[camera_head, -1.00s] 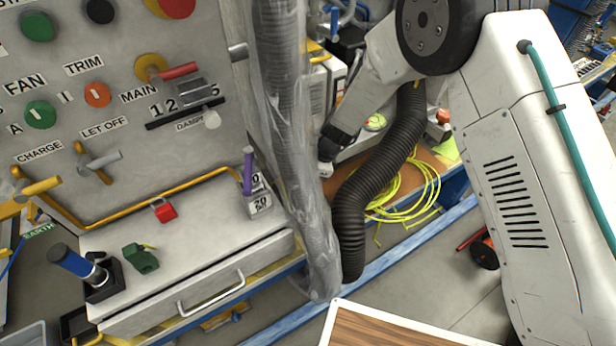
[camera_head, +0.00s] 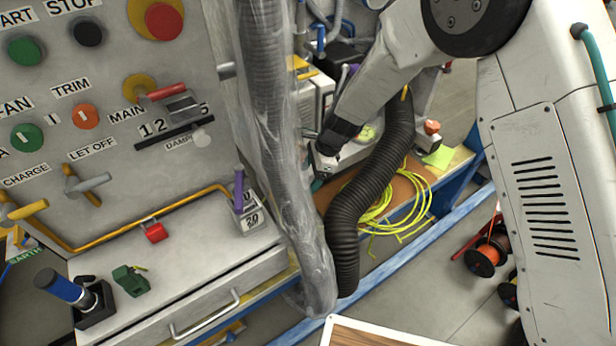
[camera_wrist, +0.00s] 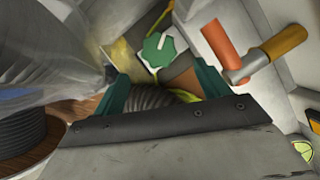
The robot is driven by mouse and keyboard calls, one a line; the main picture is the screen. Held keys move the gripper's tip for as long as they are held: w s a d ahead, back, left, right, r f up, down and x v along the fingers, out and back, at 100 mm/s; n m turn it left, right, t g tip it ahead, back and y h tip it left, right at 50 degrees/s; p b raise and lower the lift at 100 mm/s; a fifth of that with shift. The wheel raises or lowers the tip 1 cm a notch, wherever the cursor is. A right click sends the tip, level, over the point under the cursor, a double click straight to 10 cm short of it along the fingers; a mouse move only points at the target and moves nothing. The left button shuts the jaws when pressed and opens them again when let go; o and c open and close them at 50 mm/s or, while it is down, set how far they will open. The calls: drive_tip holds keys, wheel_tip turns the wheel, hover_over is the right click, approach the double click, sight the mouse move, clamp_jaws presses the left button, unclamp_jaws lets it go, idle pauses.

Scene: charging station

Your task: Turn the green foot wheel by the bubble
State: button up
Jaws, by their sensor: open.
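A green wheel (camera_wrist: 158,50) with a white mark shows in the wrist view, on a pale block beyond the space between my fingertips. I take it for the foot wheel. My gripper (camera_wrist: 164,84) is open, with one teal finger on each side and no object held; I see no contact with the wheel. A yellow-green round thing (camera_wrist: 304,150), perhaps the bubble, shows at the right edge of the wrist view. In the head view my wrist hides most of the gripper, and I cannot make out the green wheel there.
An orange cylinder (camera_wrist: 219,42) and an orange handle with a metal collar (camera_wrist: 284,42) stand right of the wheel. A ribbed black hose (camera_head: 366,200) and a plastic-wrapped hose (camera_head: 268,110) hang close by. A yellow cable coil (camera_head: 400,205) lies on the low shelf.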

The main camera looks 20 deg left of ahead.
drive_tip(key=f+m, duration=0.1)
drive_tip(key=f, duration=0.1)
drive_tip(key=s+a+f+m+t, duration=0.1)
drive_tip(key=f+m, duration=0.1)
drive_tip(key=f, duration=0.1)
drive_tip(key=a+f+m, duration=0.1)
drive_tip(key=f, duration=0.1)
drive_tip(key=shift+s+a+f+t+y, duration=0.25)
drive_tip(key=shift+s+f+t+y, duration=0.05)
drive_tip(key=shift+c, duration=0.3)
drive_tip(key=c, duration=0.9)
